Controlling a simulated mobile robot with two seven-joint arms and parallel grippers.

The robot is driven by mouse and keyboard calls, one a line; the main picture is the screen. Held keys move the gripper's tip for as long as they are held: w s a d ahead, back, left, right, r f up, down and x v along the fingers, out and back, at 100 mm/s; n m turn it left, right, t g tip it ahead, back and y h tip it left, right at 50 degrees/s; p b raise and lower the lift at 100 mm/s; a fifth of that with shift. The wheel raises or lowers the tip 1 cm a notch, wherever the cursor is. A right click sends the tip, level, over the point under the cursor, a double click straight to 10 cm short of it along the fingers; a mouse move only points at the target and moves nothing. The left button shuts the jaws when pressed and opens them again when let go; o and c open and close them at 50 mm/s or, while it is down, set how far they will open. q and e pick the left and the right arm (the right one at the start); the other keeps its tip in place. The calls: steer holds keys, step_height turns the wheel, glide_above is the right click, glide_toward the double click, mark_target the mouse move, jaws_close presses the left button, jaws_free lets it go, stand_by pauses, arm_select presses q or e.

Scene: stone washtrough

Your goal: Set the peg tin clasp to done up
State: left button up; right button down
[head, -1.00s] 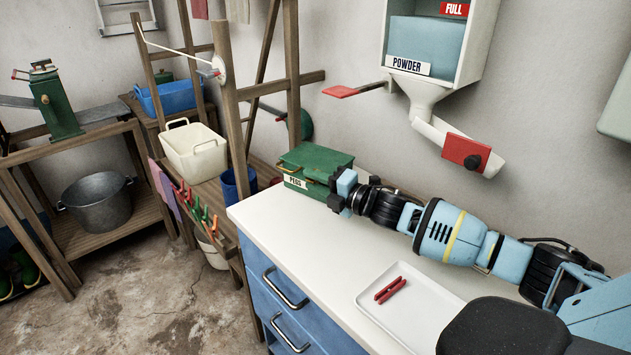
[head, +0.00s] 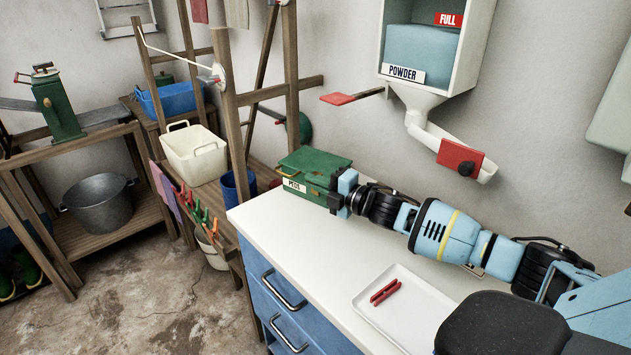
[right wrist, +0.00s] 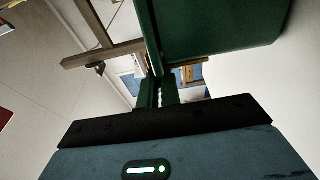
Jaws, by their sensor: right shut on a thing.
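The peg tin (head: 316,166) is a green box with a white PEGS label, at the far end of the white counter. Its lid looks down. My right gripper (head: 338,192) is at the tin's right-hand end, shut on a part of it that I take to be the clasp. The fingers hide that part in the head view. In the right wrist view the green tin (right wrist: 215,30) fills the top, and the fingertips (right wrist: 159,92) are close together below its edge. How far the clasp is done up cannot be seen. My left gripper is not in view.
A wooden rack post (head: 228,120) stands left of the tin.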

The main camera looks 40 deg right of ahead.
stand_by(0.3)
steer(key=c, duration=1.6)
jaws_free()
steer(key=v, duration=0.5)
steer(key=shift+d, duration=0.1)
steer(key=shift+v, duration=1.4)
